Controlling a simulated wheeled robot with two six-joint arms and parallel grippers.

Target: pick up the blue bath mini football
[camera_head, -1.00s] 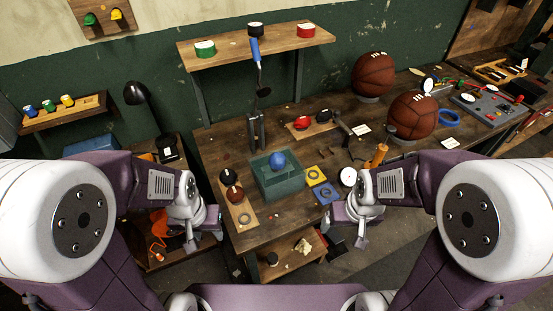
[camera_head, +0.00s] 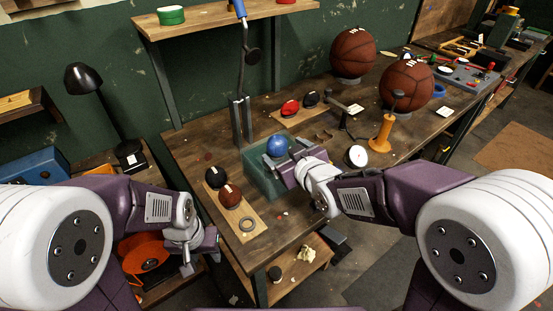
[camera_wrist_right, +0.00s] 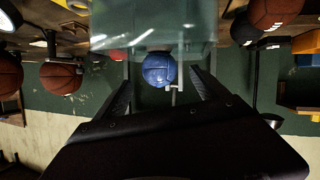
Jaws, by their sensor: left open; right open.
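The blue mini football (camera_head: 277,145) sits at the green open box (camera_head: 258,178) on the workbench. My right gripper (camera_head: 283,158) is at the box, close to the ball on its right and near side. In the right wrist view the blue ball (camera_wrist_right: 158,70) shows ahead between the two open fingers (camera_wrist_right: 160,92), and a translucent green box wall (camera_wrist_right: 150,27) crosses the top. Whether a finger touches the ball I cannot tell. My left gripper (camera_head: 190,262) is open and empty, low at the left, away from the bench top.
A wooden board (camera_head: 238,215) with a dark ball and a brown ball (camera_head: 230,195) lies left of the box. A metal stand (camera_head: 243,115) rises behind it. Two basketballs (camera_head: 352,52) (camera_head: 406,86) and an orange-handled tool (camera_head: 381,133) are to the right.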

